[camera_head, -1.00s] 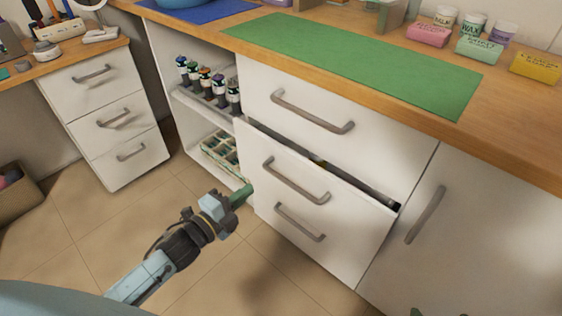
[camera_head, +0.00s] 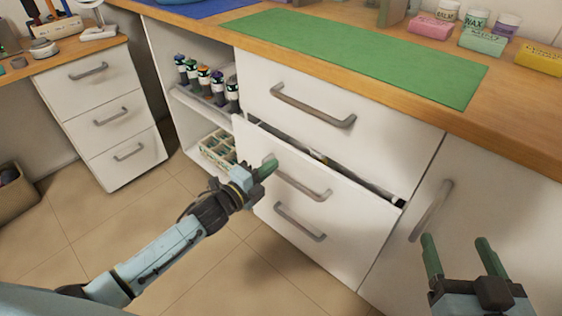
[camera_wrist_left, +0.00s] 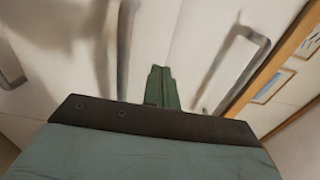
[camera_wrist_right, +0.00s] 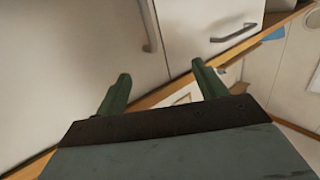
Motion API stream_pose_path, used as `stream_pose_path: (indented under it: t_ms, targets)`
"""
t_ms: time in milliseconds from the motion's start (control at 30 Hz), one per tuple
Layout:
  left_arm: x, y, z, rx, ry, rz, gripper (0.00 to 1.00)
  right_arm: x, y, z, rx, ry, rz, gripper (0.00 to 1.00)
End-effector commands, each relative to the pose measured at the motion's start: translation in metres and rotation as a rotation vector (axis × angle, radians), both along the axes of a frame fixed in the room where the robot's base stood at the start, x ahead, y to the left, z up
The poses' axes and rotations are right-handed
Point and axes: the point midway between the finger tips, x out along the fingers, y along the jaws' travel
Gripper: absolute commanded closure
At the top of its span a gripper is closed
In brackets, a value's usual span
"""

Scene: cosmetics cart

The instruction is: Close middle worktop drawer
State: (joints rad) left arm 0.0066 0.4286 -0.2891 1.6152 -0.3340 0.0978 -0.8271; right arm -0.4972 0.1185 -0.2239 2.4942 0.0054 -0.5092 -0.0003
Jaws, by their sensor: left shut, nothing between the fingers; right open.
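The middle worktop drawer (camera_head: 340,205) stands slightly open. A narrow dark gap shows along its top edge, below the shut top drawer (camera_head: 300,80). Its bar handle (camera_head: 312,192) is grey. My left gripper (camera_head: 267,169) is shut and empty, with its fingertips in front of the drawer near the left end of that handle; I cannot tell whether they touch. The shut fingers also show in the left wrist view (camera_wrist_left: 162,88), pointing at a white front between bar handles. My right gripper (camera_head: 455,243) is open and empty in front of the cabinet door at right.
A lower handle (camera_head: 300,222) sits below the middle one. The cabinet door (camera_head: 470,220) has an upright handle. Open shelves with bottles (camera_head: 205,82) and a divided box (camera_head: 217,148) are left of the drawers. The worktop (camera_head: 520,105) overhangs above.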

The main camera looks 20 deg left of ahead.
Motion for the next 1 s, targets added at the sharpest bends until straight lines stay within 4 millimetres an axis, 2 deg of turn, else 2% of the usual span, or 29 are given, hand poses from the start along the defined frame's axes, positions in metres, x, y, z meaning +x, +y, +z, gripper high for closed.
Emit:
stream_pose_path:
  t_ms: [300,500,700,1000]
  targets:
    - [0.029,-0.01,-0.001,0.0,-0.001,0.0,1.0,-0.002,0.009,0.047,0.089,-0.287,0.02,0.29]
    - [0.038,-0.014,-0.001,-0.001,0.0,-0.001,1.0,-0.007,0.011,0.067,0.125,-0.405,0.027,0.29]
    - [0.042,-0.016,0.0,-0.001,0.001,0.0,1.0,-0.01,0.011,0.075,0.14,-0.448,0.03,0.29]
    - [0.042,-0.015,0.0,-0.001,0.001,0.0,1.0,-0.01,0.011,0.075,0.14,-0.449,0.031,0.29]
